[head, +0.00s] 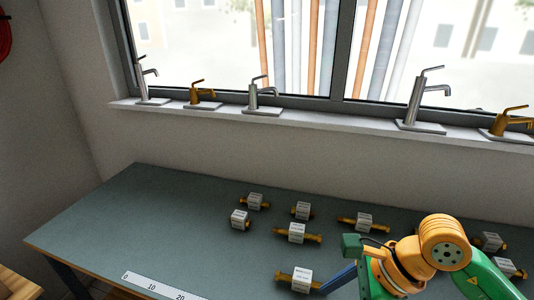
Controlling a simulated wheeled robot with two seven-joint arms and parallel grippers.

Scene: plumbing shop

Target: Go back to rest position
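My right arm comes in from the lower right, with green links and orange joints. Its gripper end (364,274) is low over the bench, just right of a brass fitting with a white label (299,280). A narrow blue bar (339,279) reaches between them; I cannot tell whether it is a finger or part of the fitting. The fingertips are not clear, so I cannot see whether this gripper is open or shut. My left arm and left gripper are not in view.
Several labelled brass fittings (297,233) lie on the grey-green bench (150,215); some are partly behind my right arm. A white ruler (160,286) lies at the front edge. Taps (262,100) stand on the windowsill (330,115) behind. The bench's left part is clear.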

